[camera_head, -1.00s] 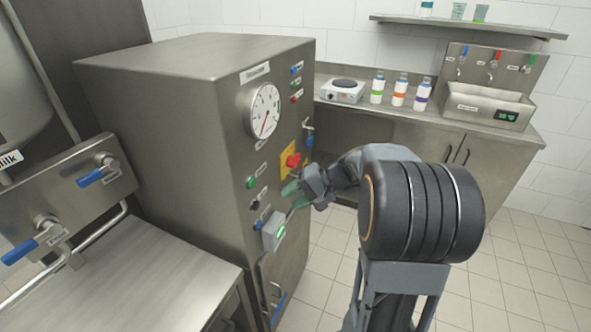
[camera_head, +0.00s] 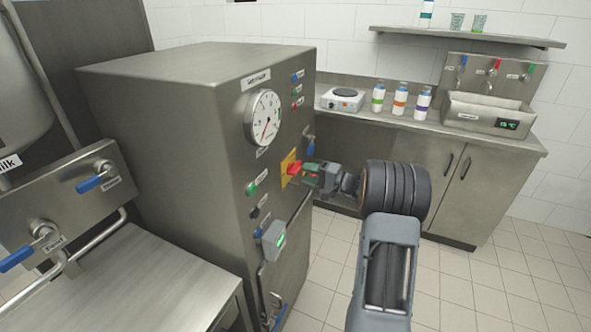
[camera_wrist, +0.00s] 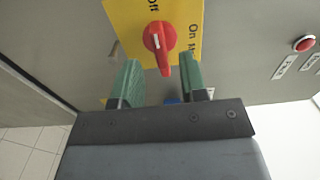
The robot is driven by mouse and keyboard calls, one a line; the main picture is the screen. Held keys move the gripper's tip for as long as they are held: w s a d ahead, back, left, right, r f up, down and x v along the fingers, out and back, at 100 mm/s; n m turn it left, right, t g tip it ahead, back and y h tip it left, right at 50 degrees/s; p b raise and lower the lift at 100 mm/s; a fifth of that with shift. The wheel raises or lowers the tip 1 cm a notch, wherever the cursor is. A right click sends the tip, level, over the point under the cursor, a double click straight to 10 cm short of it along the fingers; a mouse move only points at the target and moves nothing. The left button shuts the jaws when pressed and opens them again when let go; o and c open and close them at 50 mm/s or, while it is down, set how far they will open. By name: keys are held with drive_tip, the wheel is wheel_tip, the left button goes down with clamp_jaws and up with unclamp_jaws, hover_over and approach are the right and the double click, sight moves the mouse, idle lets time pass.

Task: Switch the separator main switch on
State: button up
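The main switch is a red rotary knob (camera_wrist: 158,40) on a yellow plate (camera_wrist: 125,18) marked Off and On. In the wrist view its white mark points toward the Off label. In the head view the red knob (camera_head: 294,168) sits on the narrow front of the separator cabinet (camera_head: 180,130). My gripper (camera_wrist: 165,72) is open, its two green fingers on either side of the knob's lower end and a little short of it. In the head view my gripper (camera_head: 307,172) is right in front of the knob; whether it touches cannot be told.
A round gauge (camera_head: 264,117) is above the switch. A blue valve handle (camera_head: 310,147) is close beside the switch. A counter with bottles (camera_head: 400,98) stands behind.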

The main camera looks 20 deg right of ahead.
sight(296, 169)
drive_tip(key=shift+p+x, duration=0.3)
drive_tip(key=shift+x, duration=2.05)
clamp_jaws()
